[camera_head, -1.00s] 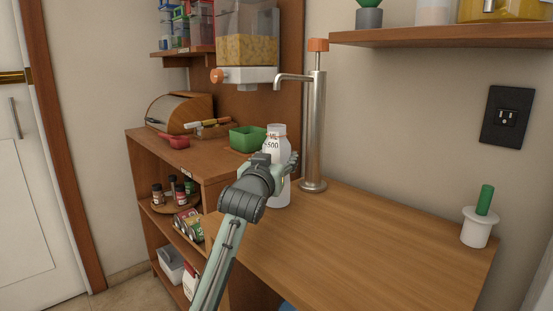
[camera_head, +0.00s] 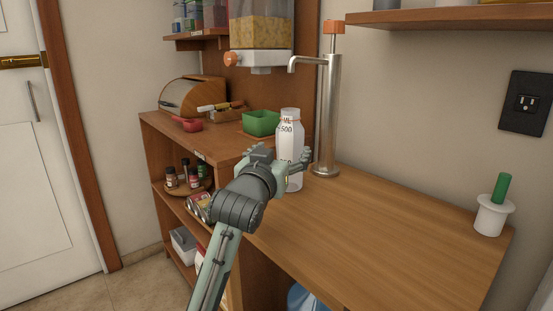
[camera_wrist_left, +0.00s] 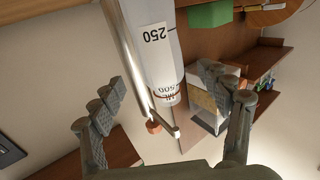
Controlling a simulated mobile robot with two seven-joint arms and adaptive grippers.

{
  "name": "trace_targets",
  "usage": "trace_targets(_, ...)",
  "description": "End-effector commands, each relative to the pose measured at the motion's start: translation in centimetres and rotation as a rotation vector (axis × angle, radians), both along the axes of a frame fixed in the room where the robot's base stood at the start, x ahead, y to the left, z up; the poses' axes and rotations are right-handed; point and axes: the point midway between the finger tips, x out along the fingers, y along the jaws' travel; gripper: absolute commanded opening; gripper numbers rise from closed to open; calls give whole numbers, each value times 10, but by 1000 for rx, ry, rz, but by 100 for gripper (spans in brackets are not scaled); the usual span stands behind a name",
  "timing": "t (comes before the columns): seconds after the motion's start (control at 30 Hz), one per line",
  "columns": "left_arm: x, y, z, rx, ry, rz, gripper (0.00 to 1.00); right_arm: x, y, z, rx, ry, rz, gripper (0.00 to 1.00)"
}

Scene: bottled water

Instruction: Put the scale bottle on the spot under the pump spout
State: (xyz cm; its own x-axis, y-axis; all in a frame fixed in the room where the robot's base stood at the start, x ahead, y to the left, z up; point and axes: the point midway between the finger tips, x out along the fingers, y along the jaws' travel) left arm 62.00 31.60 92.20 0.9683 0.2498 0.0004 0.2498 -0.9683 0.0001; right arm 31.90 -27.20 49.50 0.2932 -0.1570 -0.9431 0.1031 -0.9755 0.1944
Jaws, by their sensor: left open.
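In the upside-down left wrist view, the bottle (camera_wrist_left: 160,55) shows beyond and between the open fingers (camera_wrist_left: 168,95), with clear gaps on both sides. My right gripper is not in view.
A dispenser (camera_head: 261,40) hangs behind. A white holder with a green handle (camera_head: 494,210) stands at the counter's right end. The counter (camera_head: 385,235) between is bare.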

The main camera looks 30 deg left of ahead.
Motion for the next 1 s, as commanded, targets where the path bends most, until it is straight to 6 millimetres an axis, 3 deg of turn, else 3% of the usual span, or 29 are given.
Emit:
trace_targets(0.1,-22,-6,-1,0,1,0,77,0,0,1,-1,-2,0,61)
trace_targets(0.3,-41,-10,0,0,0,1,77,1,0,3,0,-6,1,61)
trace_targets(1.0,-43,-11,0,0,0,0,77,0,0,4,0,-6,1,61)
